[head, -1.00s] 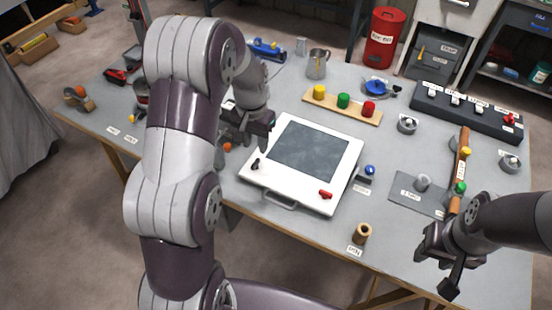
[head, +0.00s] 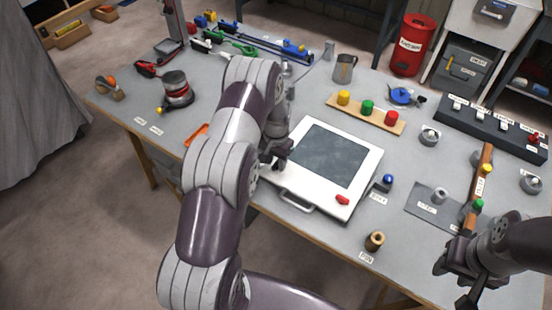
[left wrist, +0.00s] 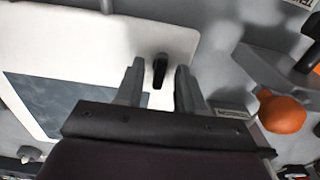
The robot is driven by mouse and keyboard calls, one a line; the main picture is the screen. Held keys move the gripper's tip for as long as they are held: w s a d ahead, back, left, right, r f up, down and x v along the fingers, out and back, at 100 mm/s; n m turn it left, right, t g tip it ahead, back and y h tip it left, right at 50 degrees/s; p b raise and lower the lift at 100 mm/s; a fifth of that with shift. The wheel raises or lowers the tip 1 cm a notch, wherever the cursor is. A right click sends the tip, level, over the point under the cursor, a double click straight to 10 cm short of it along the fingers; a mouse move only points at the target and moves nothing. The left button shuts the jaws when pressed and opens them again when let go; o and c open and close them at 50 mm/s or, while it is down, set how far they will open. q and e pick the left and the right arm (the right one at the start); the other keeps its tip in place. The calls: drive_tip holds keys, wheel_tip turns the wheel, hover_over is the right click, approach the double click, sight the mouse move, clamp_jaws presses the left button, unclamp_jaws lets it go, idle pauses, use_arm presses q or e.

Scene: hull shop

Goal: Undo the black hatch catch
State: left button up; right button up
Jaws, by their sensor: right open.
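The white hatch (head: 318,200) with a dark window lies on the bench, its handle (head: 297,202) at the near edge. The black hatch catch (left wrist: 160,70) shows in the left wrist view, between the two fingertips of my left gripper (left wrist: 160,82), with a gap on each side. My left gripper (head: 276,158) is open over the hatch's left corner in the head view and hides the black catch there. A red catch (head: 342,199) sits at the hatch's near right corner. My right gripper (head: 468,275) is open and empty at the lower right.
A wooden strip (head: 365,115) with yellow, green and red knobs lies behind the hatch. A brass-coloured cylinder (head: 374,241) and a blue knob (head: 387,180) stand to its right. In the left wrist view, an orange round thing (left wrist: 282,114) is beside the right finger.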

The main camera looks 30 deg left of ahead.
use_arm(q)
clamp_jaws()
drive_tip(key=shift+n, duration=0.3)
drive_tip(key=n+b, duration=0.1)
drive_tip(key=n, duration=0.2)
drive_tip(key=shift+w+f+b, duration=0.1)
drive_tip(key=shift+b, duration=0.2)
drive_tip(key=n+b, duration=0.1)
drive_tip(key=n, duration=0.4)
drive_tip(key=n+b, duration=0.1)
drive_tip(key=n, duration=0.8)
drive_tip(key=shift+n, duration=0.4)
